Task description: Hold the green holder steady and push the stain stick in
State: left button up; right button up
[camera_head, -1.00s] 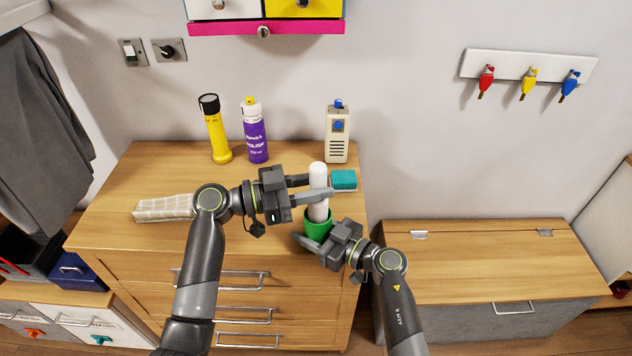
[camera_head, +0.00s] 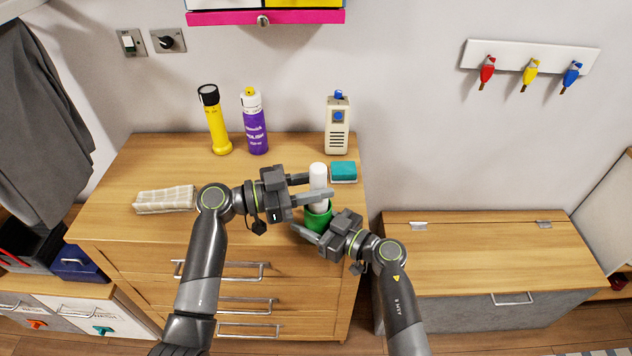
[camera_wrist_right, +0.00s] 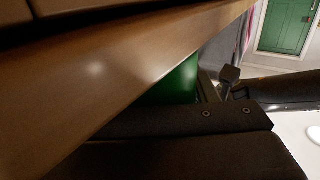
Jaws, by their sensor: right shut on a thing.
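The stain stick (camera_head: 318,171) is a white upright cylinder. My left gripper (camera_head: 313,187) has one finger in front of it and one behind, closed on its middle. The green holder (camera_head: 318,218) is a cup standing at the front right of the drawer unit's top, directly under the stick. The stick's lower end goes down into the holder's mouth and is hidden there. My right gripper (camera_head: 312,229) is shut on the holder low down from the front right. In the right wrist view, a strip of the green holder (camera_wrist_right: 178,84) shows between the dark fingers.
A teal sponge (camera_head: 344,171) lies just right of the stick. A yellow torch (camera_head: 215,120), purple polish can (camera_head: 254,122) and beige device (camera_head: 337,124) stand at the back. The wooden top (camera_head: 150,160) is otherwise clear.

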pick_arm(q)
jog(key=o, duration=0.4)
jog(key=v, duration=1.2)
pick_arm(e)
jog(key=o, duration=1.1)
jog(key=shift+o, duration=0.2)
jog(key=shift+d, duration=0.1)
